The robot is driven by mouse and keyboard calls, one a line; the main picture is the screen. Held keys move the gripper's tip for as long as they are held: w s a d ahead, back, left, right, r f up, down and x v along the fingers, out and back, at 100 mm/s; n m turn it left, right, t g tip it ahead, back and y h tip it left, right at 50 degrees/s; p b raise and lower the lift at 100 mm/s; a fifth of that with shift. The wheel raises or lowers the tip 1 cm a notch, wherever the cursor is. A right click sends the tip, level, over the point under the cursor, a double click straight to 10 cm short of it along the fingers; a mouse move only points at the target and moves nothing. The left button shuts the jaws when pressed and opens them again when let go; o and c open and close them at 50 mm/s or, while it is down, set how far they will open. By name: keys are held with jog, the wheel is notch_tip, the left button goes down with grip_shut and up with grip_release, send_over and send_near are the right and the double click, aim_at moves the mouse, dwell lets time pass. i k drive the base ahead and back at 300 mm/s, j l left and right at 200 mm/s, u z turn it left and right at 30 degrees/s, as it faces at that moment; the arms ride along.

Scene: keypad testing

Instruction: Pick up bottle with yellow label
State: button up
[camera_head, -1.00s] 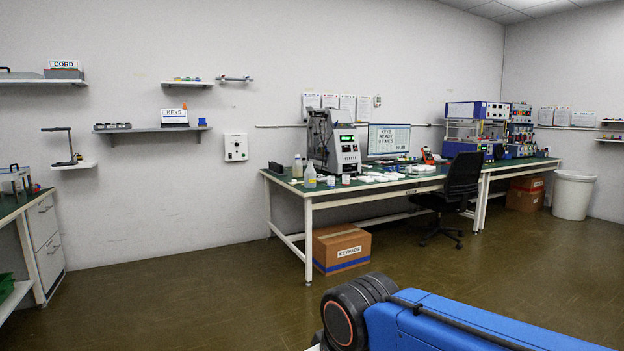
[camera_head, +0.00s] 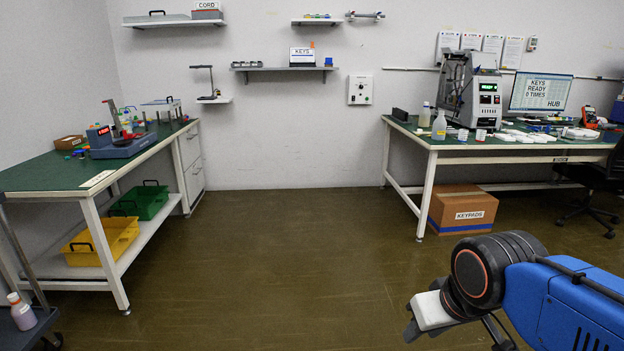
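On the right workbench (camera_head: 460,146), near its left end, stands a pale bottle (camera_head: 425,115) with what looks like a yellowish label; it is small and I cannot read it. A clear bottle (camera_head: 439,126) with a narrow top stands just in front and to the right of it. Both are upright. My gripper (camera_head: 410,326) shows only in part at the lower right, beyond the wrist of my blue arm. It is over the floor, well short of the bench and apart from both bottles. Its fingers are too hidden to judge.
A left workbench (camera_head: 45,172) has trays on its lower shelf. A bottle of pinkish liquid (camera_head: 22,312) stands on a dark cart (camera_head: 15,335) at lower left. A keypads box (camera_head: 462,212) sits under the right bench; a chair (camera_head: 590,180) stands at right. The floor between benches is clear.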

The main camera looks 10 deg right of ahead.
aim_at(439, 125)
jog(key=i, duration=1.6)
jog(key=i+z, duration=0.4)
jog(key=i, duration=0.15)
jog(key=i+j+z, duration=0.8)
jog(key=i, duration=0.2)
